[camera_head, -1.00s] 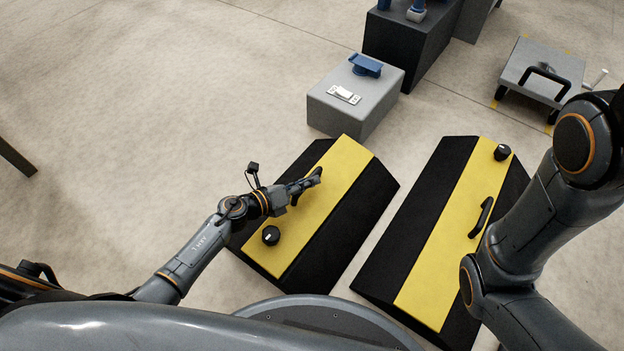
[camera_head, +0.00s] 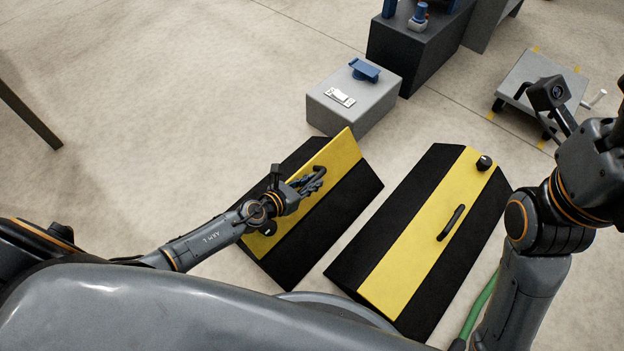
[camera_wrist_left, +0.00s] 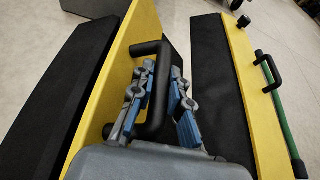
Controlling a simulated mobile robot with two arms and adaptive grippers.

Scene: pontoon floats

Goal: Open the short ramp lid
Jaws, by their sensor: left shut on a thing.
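The short ramp (camera_head: 338,212) is the left of two black ramps, with a yellow lid (camera_head: 342,155) along its middle. The lid is raised at a tilt, its far corner standing above the ramp. In the left wrist view the lid (camera_wrist_left: 112,88) stands up as a yellow panel with a black bar handle (camera_wrist_left: 152,48). My left gripper (camera_head: 310,182) is shut on that handle, its blue-padded fingers (camera_wrist_left: 160,80) on either side of the bar. A black knob (camera_head: 268,229) near the lid's near end is partly hidden by my arm. My right arm is at the right; its gripper is out of frame.
A longer ramp (camera_head: 445,165) with a flat yellow lid, handle (camera_head: 450,223) and knob (camera_head: 484,163) lies to the right, a narrow floor gap between. A grey box (camera_head: 365,108), a dark block (camera_head: 415,55) and a low cart (camera_head: 540,75) stand behind.

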